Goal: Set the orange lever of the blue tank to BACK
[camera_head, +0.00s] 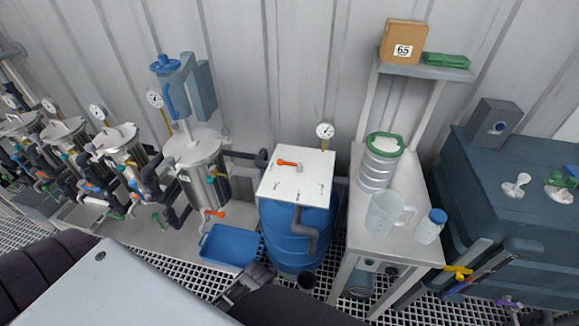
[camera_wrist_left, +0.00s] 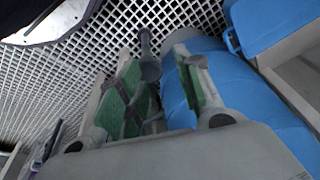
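The blue tank (camera_head: 283,240) stands in the middle of the head view under a white square top (camera_head: 290,190). The orange lever (camera_head: 287,162) lies on this top, with its orange end to the left and a pale end to the right. Small marks around it are unreadable. My left gripper (camera_head: 246,284) is low, to the front left of the tank and well below the lever. In the left wrist view my left gripper (camera_wrist_left: 163,85) is open with green pads. The tank's blue side (camera_wrist_left: 185,90) shows close by. My right gripper is not in view.
A blue tray (camera_head: 230,246) lies left of the tank. A dark grey pipe (camera_head: 304,232) runs down the tank's front. A gauge (camera_head: 325,131) stands behind the top. A table with a clear jug (camera_head: 384,214) is close right. Steel vessels (camera_head: 196,160) stand left.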

